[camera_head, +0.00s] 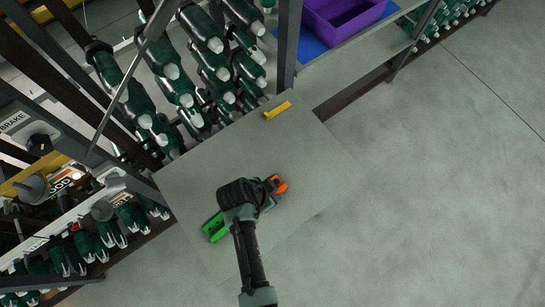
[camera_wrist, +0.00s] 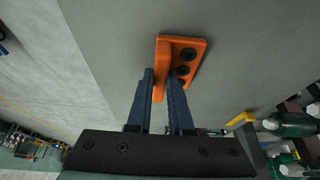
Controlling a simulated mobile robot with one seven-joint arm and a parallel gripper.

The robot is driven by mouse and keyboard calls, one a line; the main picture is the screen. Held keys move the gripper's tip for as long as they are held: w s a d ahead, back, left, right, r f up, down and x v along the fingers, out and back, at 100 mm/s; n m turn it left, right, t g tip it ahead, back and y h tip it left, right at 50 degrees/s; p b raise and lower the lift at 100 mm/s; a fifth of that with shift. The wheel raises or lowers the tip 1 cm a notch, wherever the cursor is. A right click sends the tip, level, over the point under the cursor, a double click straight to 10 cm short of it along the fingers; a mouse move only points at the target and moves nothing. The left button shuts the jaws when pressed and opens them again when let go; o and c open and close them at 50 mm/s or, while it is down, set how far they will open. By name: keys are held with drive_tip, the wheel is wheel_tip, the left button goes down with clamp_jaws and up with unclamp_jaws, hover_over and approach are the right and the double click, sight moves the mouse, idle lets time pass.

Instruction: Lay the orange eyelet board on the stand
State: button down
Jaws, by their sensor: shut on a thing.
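The orange eyelet board (camera_head: 281,184) is at the tip of my gripper (camera_head: 270,184), over the grey tabletop. In the wrist view the orange eyelet board (camera_wrist: 194,57) shows a flat face with several dark holes and an upright orange part. My gripper (camera_wrist: 162,88) is shut on that upright part, between its two blue fingers. I cannot tell whether the board touches the tabletop. No piece is clearly recognisable as the stand; my arm hides part of the table.
The grey tabletop (camera_head: 185,180) also holds a green piece (camera_head: 214,227) at left and a yellow piece (camera_head: 277,110) at the far edge. Racks of dark green bottle-like objects (camera_head: 125,90) stand behind and left. A purple crate (camera_head: 342,18) sits upper right. The floor (camera_head: 440,190) at right is clear.

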drive_tip(key=shift+f, duration=0.1)
drive_tip(key=c, duration=0.8)
unclamp_jaws()
